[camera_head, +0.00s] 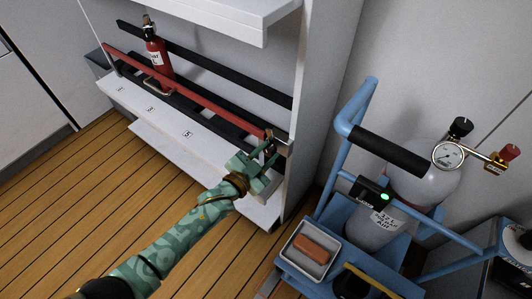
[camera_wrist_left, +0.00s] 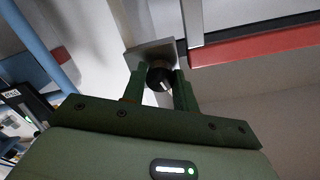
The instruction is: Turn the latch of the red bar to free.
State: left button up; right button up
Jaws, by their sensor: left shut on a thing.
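The red bar (camera_head: 188,86) runs along the front of the white shelf panel, from the upper left down to the right. It also shows in the left wrist view (camera_wrist_left: 255,45). My left gripper (camera_head: 264,156) is at the bar's right end. In the left wrist view its two green fingers (camera_wrist_left: 160,83) are shut on the dark round latch knob (camera_wrist_left: 160,76), in front of a square metal plate (camera_wrist_left: 150,52). The latch's exact turn angle cannot be told. My right gripper is not in view.
A red cylinder (camera_head: 158,60) stands behind the bar on the shelf. A blue trolley (camera_head: 340,180) with a grey gas cylinder (camera_head: 372,228), gauge (camera_head: 448,155) and a tray (camera_head: 331,270) holding an orange-brown block (camera_head: 314,247) stands close to the right. Wooden floor lies free at left.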

pick_arm(q)
jog(key=shift+m, duration=0.7)
jog(key=shift+f+m, duration=0.1)
jog(key=shift+m, duration=0.8)
jog(key=o, duration=1)
jog(key=shift+c, duration=0.2)
